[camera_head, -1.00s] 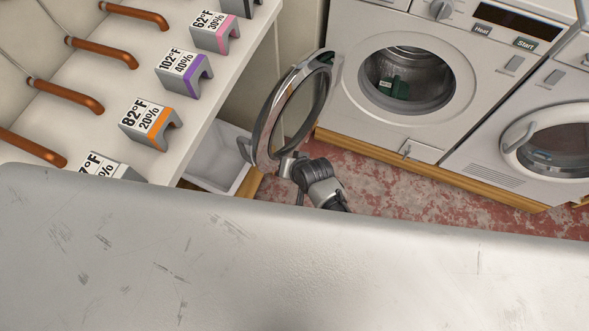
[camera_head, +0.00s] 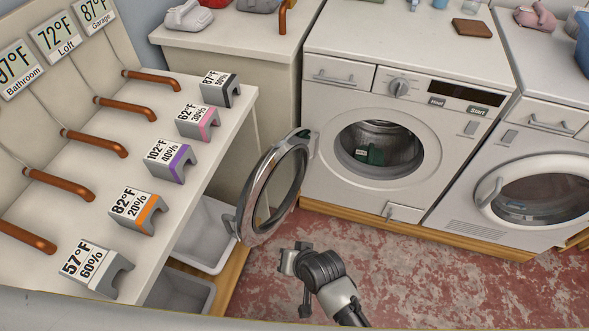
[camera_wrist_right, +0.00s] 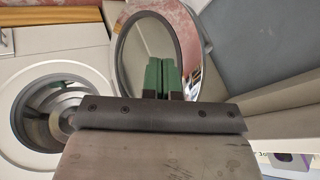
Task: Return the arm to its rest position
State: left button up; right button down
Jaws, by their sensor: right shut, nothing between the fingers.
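My right arm reaches in from the bottom of the head view. Its gripper (camera_head: 292,262) is close in front of the open round washer door (camera_head: 272,190), below its rim. In the right wrist view the two green fingers (camera_wrist_right: 162,76) are together and empty, with the round door (camera_wrist_right: 127,50) behind them. The washer (camera_head: 385,115) stands behind with its drum open, and a green item (camera_head: 370,155) lies inside the drum. My left gripper is not in view.
A shelf (camera_head: 130,150) on the left carries several labelled grey blocks and copper pipes. Pale bins (camera_head: 205,235) sit under it. A second machine (camera_head: 545,150) stands at the right. The red floor (camera_head: 430,275) is clear in front of the machines.

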jog(key=s+d+f+g+h, duration=0.1)
jog(key=s+d+f, duration=0.4)
jog(key=f, duration=0.4)
jog(key=s+d+f+g+h, duration=0.15)
jog(key=s+d+f, duration=0.25)
jog(key=d+f, duration=0.4)
jog(key=s+d+f+n+g+h, duration=0.1)
jog(key=s+d+f, duration=0.4)
jog(key=s+d, duration=0.2)
jog(key=s+d+f+n+h, duration=0.1)
jog(key=s+d+f, duration=0.5)
jog(key=s, duration=0.6)
jog(key=shift+s+d+f+g+h, duration=0.25)
jog(key=shift+d+g+h, duration=0.1)
jog(key=shift+d+h, duration=0.1)
